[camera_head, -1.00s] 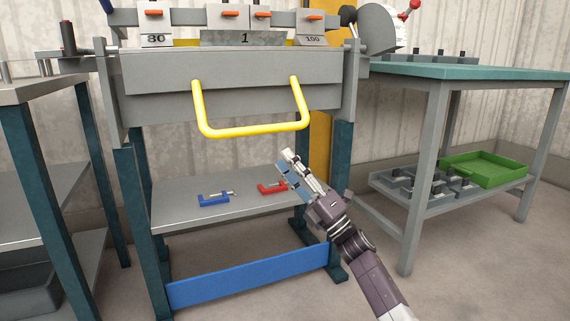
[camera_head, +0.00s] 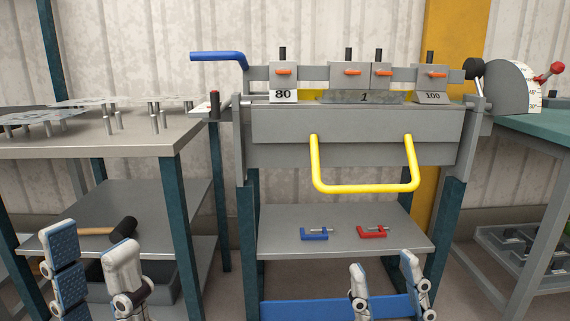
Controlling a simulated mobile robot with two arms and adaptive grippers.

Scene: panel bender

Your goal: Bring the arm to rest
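My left gripper (camera_head: 92,262) is at the lower left of the head view, in front of the left table. Its two fingers stand upright and apart, with nothing between them. My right gripper (camera_head: 384,277) is at the bottom, right of the middle, in front of the bender's lower shelf. Its fingers point up and are apart, with nothing between them. Both arms are cut off by the lower picture edge. The panel bender (camera_head: 350,125) stands ahead with its yellow handle (camera_head: 367,188) hanging at the front, above my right gripper and apart from it.
A blue clamp (camera_head: 315,234) and a red clamp (camera_head: 373,232) lie on the bender's shelf. A hammer (camera_head: 122,229) lies on the left table's lower shelf. The left table (camera_head: 150,143) holds metal parts on top. A teal-topped table (camera_head: 540,127) stands at the right.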

